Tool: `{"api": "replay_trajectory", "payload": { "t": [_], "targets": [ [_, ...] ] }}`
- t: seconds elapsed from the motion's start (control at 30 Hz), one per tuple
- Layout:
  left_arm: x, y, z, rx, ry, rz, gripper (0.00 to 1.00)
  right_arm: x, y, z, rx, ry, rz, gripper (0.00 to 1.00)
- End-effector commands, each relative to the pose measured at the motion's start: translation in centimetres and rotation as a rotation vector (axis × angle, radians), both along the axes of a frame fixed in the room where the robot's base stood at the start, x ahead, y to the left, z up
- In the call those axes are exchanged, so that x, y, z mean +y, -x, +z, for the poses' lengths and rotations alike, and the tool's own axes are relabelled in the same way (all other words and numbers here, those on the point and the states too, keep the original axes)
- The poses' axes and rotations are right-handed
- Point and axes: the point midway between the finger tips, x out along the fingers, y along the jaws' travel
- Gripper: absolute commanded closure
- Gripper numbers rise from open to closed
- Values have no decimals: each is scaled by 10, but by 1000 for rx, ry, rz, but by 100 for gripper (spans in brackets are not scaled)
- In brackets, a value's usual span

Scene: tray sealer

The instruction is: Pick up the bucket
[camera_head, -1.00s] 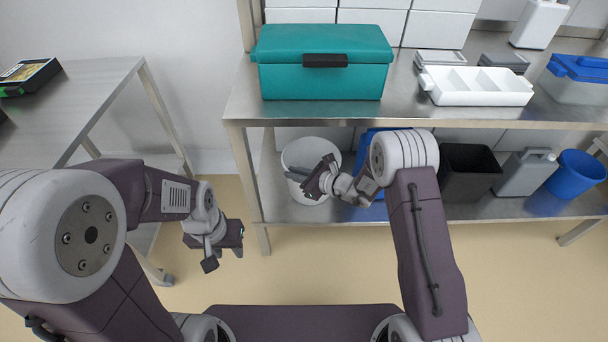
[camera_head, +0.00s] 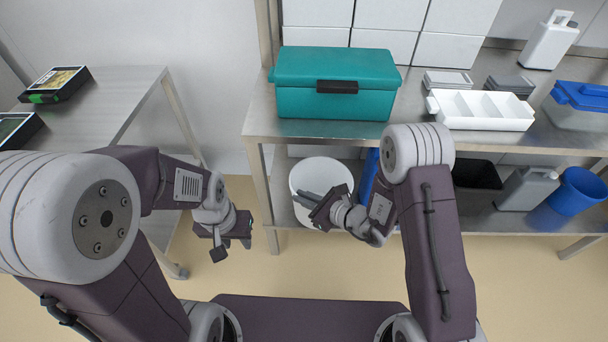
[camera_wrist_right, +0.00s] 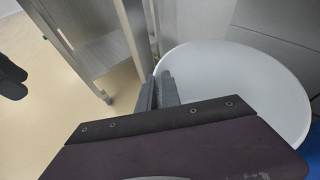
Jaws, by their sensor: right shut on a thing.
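A round white bucket (camera_head: 321,174) stands at the left end of the lower shelf, under the bench. It shows large in the right wrist view (camera_wrist_right: 245,85), and looks empty. My right gripper (camera_head: 308,200) is at its near-left side. In the right wrist view the two fingers (camera_wrist_right: 158,92) are close together at the bucket's rim, shut on it. The head view hides part of the bucket's front behind this gripper. I cannot tell whether the bucket is clear of the shelf. My left gripper (camera_head: 234,250) is open and empty, left of the shelf's front leg.
On the bench top (camera_head: 262,122) stand a teal box (camera_head: 335,90) and a white divided tray (camera_head: 482,110). A black bin (camera_head: 476,176), a grey canister (camera_head: 527,188) and a blue bucket (camera_head: 575,192) stand on the lower shelf. Another table (camera_head: 100,110) is at the left.

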Motion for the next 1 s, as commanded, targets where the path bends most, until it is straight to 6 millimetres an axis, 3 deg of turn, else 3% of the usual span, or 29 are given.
{"api": "replay_trajectory", "payload": {
  "t": [0.03,0.2,0.3,0.47,1.0],
  "targets": [
    [0,0,7,0,0,0,64,0,19,2,9,1,1,100],
    [0,0,23,0,0,0,64,0,70,4,9,4,0,100],
    [0,0,43,0,0,0,64,1,76,7,5,0,2,100],
    [0,0,56,0,0,0,64,0,87,4,1,0,2,100],
    [0,0,57,0,0,0,64,-1,88,2,-3,-1,-5,100]
  ]
}}
